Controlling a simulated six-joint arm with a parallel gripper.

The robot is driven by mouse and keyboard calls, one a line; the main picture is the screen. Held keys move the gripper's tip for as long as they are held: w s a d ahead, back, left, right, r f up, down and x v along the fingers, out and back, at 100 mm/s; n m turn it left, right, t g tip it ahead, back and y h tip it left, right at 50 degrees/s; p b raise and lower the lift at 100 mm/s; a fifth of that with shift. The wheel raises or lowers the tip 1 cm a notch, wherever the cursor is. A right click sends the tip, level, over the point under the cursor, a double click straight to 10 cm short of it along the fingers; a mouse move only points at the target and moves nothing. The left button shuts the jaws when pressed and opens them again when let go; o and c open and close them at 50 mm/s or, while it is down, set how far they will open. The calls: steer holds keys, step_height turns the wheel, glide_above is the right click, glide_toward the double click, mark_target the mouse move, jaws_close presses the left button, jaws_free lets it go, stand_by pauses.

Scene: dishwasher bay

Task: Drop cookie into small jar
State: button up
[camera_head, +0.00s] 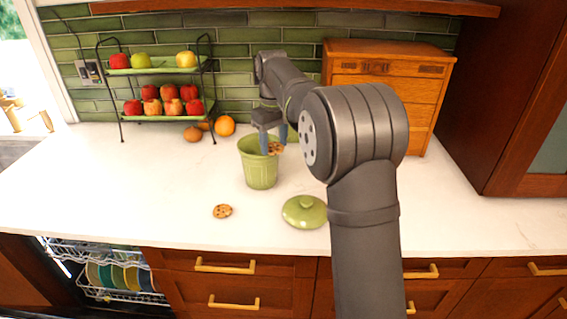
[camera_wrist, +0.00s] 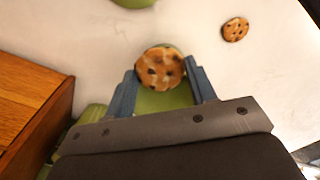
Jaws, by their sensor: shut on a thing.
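My gripper (camera_head: 273,146) is shut on a chocolate-chip cookie (camera_wrist: 160,70). The cookie also shows between the fingers in the head view (camera_head: 276,149). A green ribbed open jar (camera_head: 260,172) stands upright, with the held cookie at or just above its rim. Green of this jar (camera_wrist: 165,101) shows beneath the cookie in the wrist view. A second green object (camera_head: 292,134), perhaps another jar, stands behind and to the right, mostly hidden by my arm. A second cookie (camera_head: 222,211) lies on the counter in front of the jar.
A green lid (camera_head: 304,212) lies on the white counter (camera_head: 130,180) in front of the jar. A wooden drawer box (camera_head: 388,70) stands at the back right. A two-tier fruit rack (camera_head: 160,118) and an orange (camera_head: 225,126) are at the back left. The left counter is clear.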

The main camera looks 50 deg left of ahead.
steer(key=w+a+r, duration=0.1)
steer(key=a+r, duration=0.3)
steer(key=a, duration=0.3)
step_height(320, 180, down, 6)
steer(key=shift+w, duration=0.15)
steer(key=shift+d, duration=0.1)
steer(key=o, duration=0.7)
step_height(320, 180, up, 12)
steer(key=shift+f, duration=0.1)
stand_by(0.5)
stand_by(0.6)
